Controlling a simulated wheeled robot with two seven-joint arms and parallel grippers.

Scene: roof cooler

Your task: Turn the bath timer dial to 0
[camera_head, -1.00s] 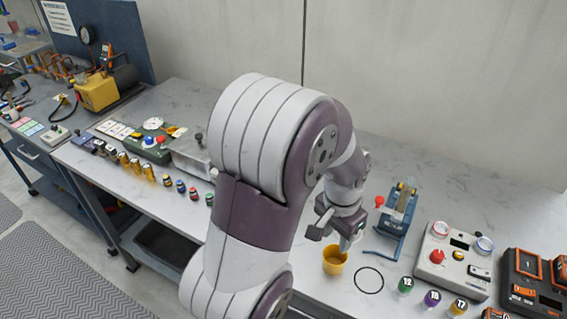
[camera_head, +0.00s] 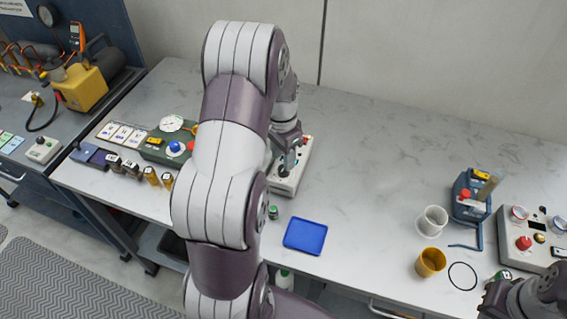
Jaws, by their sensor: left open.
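A pale control box (camera_head: 288,182) with a red knob (camera_head: 307,141) at its far right corner stands behind the blue tray, partly hidden by my left arm. It may carry the bath timer dial, but I cannot make out a dial or its markings. My left gripper (camera_head: 289,166) is open, pointing down at the box's face. I cannot tell whether its fingers touch anything there. Part of my right arm shows at the bottom right corner (camera_head: 530,300); its fingers are not clear.
A blue tray (camera_head: 305,236) and a small green-capped vial (camera_head: 273,212) lie in front. A green unit (camera_head: 168,150) stands left. The back middle of the bench is clear.

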